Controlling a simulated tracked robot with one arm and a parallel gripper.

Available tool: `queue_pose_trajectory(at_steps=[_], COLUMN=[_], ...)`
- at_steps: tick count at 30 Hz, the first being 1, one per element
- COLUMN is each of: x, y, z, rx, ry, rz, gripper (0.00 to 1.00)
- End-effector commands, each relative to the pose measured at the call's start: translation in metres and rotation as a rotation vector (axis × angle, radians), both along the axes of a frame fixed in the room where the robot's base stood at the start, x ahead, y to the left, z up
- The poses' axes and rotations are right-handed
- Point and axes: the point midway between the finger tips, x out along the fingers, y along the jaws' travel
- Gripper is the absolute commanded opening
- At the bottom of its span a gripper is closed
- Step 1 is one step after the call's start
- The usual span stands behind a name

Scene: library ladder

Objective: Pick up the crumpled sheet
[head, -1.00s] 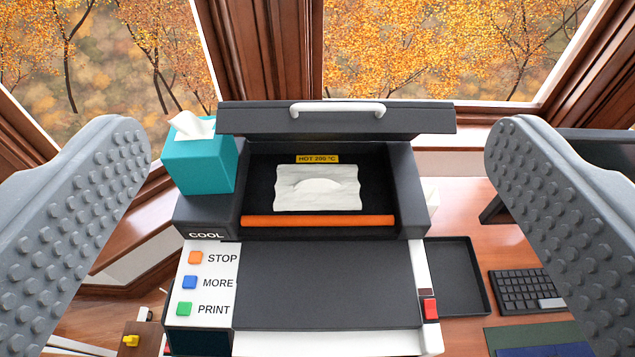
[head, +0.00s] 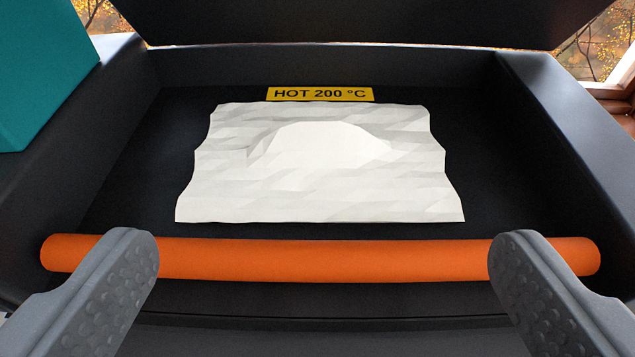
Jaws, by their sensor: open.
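The crumpled sheet (head: 320,180) is white, with wavy edges and a raised hump in its middle. It lies on the dark floor of the printer's open bay (head: 130,190), behind an orange roller (head: 330,259). My gripper (head: 318,255) is open, with one grey studded finger at each side of the lower picture. The fingertips overlap the two ends of the roller in the view; I cannot tell whether they touch it. The sheet is ahead of the fingers and nothing is between them and held.
A yellow label reading HOT 200 °C (head: 320,94) is behind the sheet. The raised dark lid (head: 350,20) hangs over the back. Dark side walls (head: 570,130) bound the bay. A teal box (head: 40,70) stands at the left.

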Motion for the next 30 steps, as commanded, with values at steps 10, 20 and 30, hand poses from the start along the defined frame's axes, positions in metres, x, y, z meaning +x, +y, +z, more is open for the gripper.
queue_pose_trajectory(at_steps=[10, 20, 30], x=[0.032, 0.071, 0.085], y=[-0.001, -0.001, -0.001], z=[-0.013, -0.026, -0.035], rx=[0.0, 0.001, 0.0], ry=[0.001, -0.002, 0.002], rz=[-0.001, -0.001, -0.002], gripper=[0.94, 0.94, 0.94])
